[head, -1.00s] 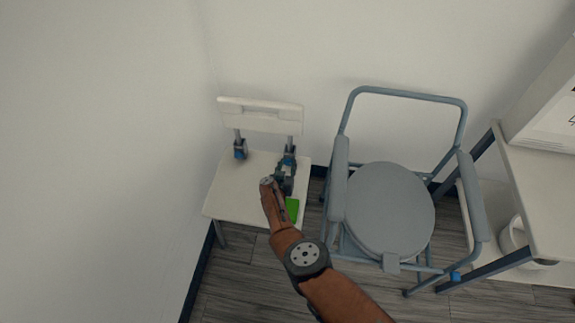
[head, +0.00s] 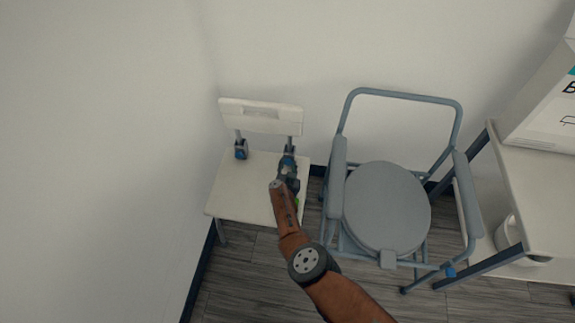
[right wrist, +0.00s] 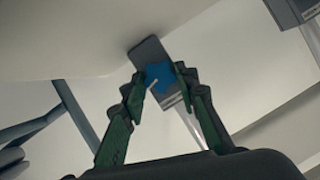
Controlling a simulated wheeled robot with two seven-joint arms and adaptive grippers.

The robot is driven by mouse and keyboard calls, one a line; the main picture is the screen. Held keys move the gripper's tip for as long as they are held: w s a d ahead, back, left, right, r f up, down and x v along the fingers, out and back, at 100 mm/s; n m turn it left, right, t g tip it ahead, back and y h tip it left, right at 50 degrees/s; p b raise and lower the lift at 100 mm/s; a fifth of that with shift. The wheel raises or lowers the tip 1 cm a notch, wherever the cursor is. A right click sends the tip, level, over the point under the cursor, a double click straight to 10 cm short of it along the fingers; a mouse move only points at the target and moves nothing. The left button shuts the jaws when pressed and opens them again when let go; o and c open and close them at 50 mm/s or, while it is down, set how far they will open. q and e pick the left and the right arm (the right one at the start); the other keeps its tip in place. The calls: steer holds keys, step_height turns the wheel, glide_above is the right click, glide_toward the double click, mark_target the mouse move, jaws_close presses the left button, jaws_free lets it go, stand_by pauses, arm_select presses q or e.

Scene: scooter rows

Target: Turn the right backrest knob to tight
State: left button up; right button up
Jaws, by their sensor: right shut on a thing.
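A white shower chair with a backrest (head: 262,117) stands against the wall at the left of the head view. The right backrest knob is blue and star-shaped in the right wrist view (right wrist: 160,77), on a grey bracket (right wrist: 149,52) at the foot of a post. A short pale mark shows on its face. My right gripper (right wrist: 161,76) is shut on this knob, one finger on each side; in the head view the gripper and wrist hide most of it. The left backrest knob (head: 240,150) is blue and untouched. My left gripper is not in view.
A grey commode chair (head: 387,210) with armrests stands close to the right of the shower chair. Further right is a table (head: 545,190) with a white box (head: 545,120) on it. The shower chair's seat (head: 240,190) is bare at its left.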

steer(key=shift+d+f+m, duration=0.1)
steer(key=shift+d+m, duration=0.05)
steer(key=shift+m, duration=0.35)
steer(key=shift+m+y, duration=0.3)
steer(key=shift+y, duration=0.1)
steer(key=o, duration=1.1)
steer(key=shift+o, duration=0.2)
